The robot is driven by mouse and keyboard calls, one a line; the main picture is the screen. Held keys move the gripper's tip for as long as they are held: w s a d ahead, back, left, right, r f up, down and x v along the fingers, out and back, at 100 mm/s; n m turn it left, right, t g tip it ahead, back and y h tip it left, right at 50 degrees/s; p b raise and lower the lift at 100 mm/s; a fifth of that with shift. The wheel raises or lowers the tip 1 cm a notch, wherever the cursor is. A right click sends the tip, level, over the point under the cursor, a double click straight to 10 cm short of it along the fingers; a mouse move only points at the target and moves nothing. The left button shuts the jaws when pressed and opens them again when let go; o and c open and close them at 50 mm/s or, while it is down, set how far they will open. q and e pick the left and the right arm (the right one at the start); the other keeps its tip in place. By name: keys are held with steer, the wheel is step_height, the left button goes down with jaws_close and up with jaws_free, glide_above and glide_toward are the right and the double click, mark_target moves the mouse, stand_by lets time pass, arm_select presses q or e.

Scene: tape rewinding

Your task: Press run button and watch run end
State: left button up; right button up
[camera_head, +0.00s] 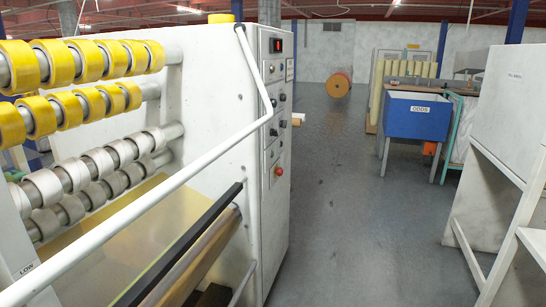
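A white tape rewinding machine (222,110) fills the left side of the view. Its end face carries a narrow control panel (274,150) with several dark knobs or buttons. A small display with red figures (278,45) sits at the panel's top; the figures are too small to read. A red round button (279,171) sticks out low on the panel. I cannot tell which control is the run button. Yellow tape rolls (50,64) sit on the upper shafts, and pale rolls (73,175) on the lower ones. Neither of my grippers is in view.
A white guard bar (150,195) runs across the machine's front. Open grey floor (345,190) lies right of the panel. A blue bin (417,117) on legs stands farther back. A white cabinet or stand (510,120) borders the right side.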

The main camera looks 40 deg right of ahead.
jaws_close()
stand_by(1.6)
